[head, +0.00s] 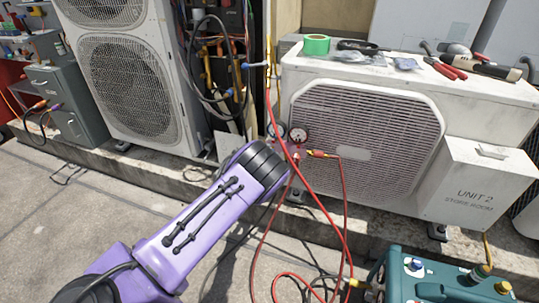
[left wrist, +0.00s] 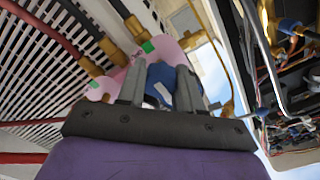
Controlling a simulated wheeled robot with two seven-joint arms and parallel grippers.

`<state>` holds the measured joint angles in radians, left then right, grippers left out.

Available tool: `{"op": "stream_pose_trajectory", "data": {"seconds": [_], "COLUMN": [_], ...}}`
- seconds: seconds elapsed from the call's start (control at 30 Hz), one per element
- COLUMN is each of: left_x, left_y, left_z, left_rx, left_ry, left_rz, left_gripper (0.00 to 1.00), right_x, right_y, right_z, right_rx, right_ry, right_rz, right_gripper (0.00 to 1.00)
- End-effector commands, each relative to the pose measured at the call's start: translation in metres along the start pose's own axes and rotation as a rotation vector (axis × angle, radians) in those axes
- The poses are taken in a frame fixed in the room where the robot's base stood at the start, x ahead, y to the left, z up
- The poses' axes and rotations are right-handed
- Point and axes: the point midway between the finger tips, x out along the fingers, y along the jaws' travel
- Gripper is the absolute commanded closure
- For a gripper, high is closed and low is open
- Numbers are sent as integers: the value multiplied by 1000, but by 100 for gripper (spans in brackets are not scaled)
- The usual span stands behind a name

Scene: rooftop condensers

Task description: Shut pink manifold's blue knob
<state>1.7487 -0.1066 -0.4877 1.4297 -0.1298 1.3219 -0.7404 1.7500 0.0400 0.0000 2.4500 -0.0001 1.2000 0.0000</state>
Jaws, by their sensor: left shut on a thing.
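The pink manifold (left wrist: 164,48) shows in the left wrist view behind my fingers, with brass fittings and small green patches on it. Its blue knob (left wrist: 160,74) is between the two grey fingers of my left gripper (left wrist: 161,82), which is shut on it. The fingers hide the knob's sides, so I cannot tell its turn. In the head view my purple left arm reaches up from the lower left to the manifold (head: 289,147). Its wrist hides the fingers and knob there. Two round gauges (head: 298,134) sit at the manifold. My right gripper is not in view.
The white condenser (head: 365,130) stands behind the manifold, with tape and hand tools on top. Red hoses (head: 345,215) hang in front of it. A teal machine (head: 435,280) stands at the lower right. Another condenser (head: 130,90) stands left. The concrete floor at lower left is clear.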

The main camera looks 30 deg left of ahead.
Motion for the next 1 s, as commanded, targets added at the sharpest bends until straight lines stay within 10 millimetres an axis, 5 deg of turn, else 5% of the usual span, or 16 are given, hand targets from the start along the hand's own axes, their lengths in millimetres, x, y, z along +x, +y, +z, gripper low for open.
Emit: {"op": "stream_pose_trajectory", "data": {"seconds": [0.4,0.43,0.5,0.8,1.0], "left_x": [-1,-1,-1,-3,-40], "left_y": [2,2,2,1,0], "left_z": [2,2,2,0,-1], "left_rx": [6,6,6,5,7], "left_ry": [-5,-5,-5,-2,-6], "left_rz": [4,4,3,2,6], "left_gripper": [96,55,40,40,40], "right_x": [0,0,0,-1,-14], "right_y": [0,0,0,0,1], "right_z": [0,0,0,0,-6], "right_rx": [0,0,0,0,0], "right_ry": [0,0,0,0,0], "right_rz": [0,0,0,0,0], "right_gripper": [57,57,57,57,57]}}
